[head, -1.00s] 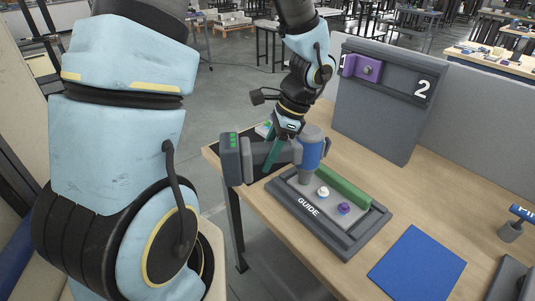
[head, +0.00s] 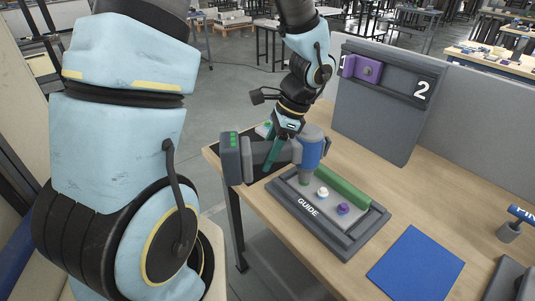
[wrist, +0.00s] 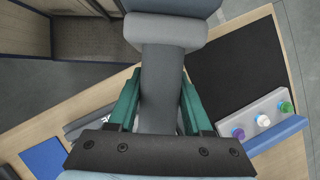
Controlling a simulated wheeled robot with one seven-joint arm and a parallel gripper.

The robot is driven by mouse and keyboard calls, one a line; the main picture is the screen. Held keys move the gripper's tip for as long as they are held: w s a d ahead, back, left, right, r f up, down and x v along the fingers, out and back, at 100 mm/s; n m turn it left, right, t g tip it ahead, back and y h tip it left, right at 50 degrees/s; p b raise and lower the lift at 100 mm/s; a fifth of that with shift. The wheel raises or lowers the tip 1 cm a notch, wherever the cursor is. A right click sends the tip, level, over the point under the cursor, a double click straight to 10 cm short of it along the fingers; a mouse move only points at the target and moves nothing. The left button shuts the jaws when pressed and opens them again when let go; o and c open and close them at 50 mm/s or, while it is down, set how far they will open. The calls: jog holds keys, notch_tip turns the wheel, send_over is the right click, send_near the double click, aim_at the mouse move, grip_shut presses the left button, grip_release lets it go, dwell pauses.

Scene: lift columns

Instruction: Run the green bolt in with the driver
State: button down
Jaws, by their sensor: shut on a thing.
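My gripper (head: 272,152) is shut on the grey handle of the driver (head: 311,147). In the wrist view its two teal fingers (wrist: 160,105) stand on either side of the handle. I cannot tell whether the nose touches the green bolt.
A green bar (head: 343,185) lies along the guide's back. A blue mat (head: 416,264) lies to the right. A grey panel (head: 380,105) with a purple block (head: 361,67) stands behind.

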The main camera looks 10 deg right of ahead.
aim_at(265, 144)
jog(key=shift+r+p, duration=1.25)
jog(key=shift+r, duration=0.95)
jog(key=shift+r, duration=0.1)
jog(key=shift+r, duration=1.9)
